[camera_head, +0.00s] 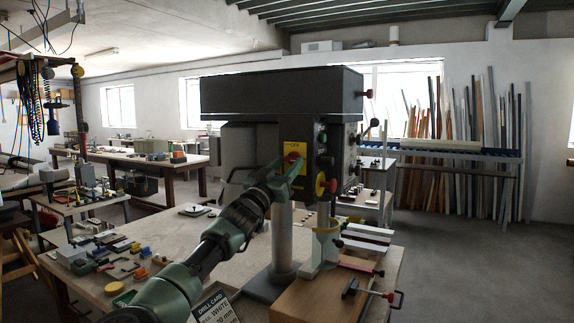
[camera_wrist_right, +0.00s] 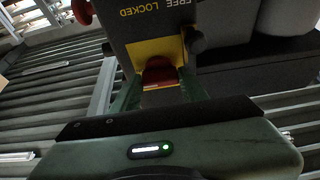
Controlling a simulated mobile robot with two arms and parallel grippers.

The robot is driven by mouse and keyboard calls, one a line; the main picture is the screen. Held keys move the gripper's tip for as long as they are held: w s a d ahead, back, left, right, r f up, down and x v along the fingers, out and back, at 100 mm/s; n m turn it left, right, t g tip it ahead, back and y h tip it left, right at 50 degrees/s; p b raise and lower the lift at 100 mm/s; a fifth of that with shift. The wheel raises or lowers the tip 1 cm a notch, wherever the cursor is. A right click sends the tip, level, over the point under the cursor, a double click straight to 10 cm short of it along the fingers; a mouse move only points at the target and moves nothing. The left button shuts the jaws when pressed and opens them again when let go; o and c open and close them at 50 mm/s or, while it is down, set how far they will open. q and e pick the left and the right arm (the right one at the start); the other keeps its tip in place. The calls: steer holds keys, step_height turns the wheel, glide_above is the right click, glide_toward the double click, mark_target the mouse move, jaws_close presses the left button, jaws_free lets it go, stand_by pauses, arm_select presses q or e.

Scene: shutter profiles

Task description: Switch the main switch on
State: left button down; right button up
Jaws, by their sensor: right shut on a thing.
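The main switch is a red knob (camera_head: 291,157) on a yellow plate (camera_head: 296,146) on the front of the dark drill press (camera_head: 282,95). Lettering that looks like "OFF" shows at the top of the plate. My right gripper (camera_head: 290,170) reaches up to the plate and is shut on the red knob. In the right wrist view the red knob (camera_wrist_right: 158,72) sits between the two green fingers, with the yellow plate (camera_wrist_right: 155,47) behind it. The fingers partly hide the knob, so its exact turn is hard to tell. My left gripper is not in view.
The bench (camera_head: 225,253) holds small parts, a drill card (camera_head: 215,305) and a wooden block (camera_head: 325,298) with a clamp. Open floor (camera_head: 450,260) lies right.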

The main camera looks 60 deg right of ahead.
steer(key=o, duration=1.1)
steer(key=shift+a, duration=0.1)
steer(key=b+v, duration=0.3)
steer(key=v, duration=0.4)
steer(key=shift+a+f, duration=0.15)
steer(key=shift+a, duration=0.1)
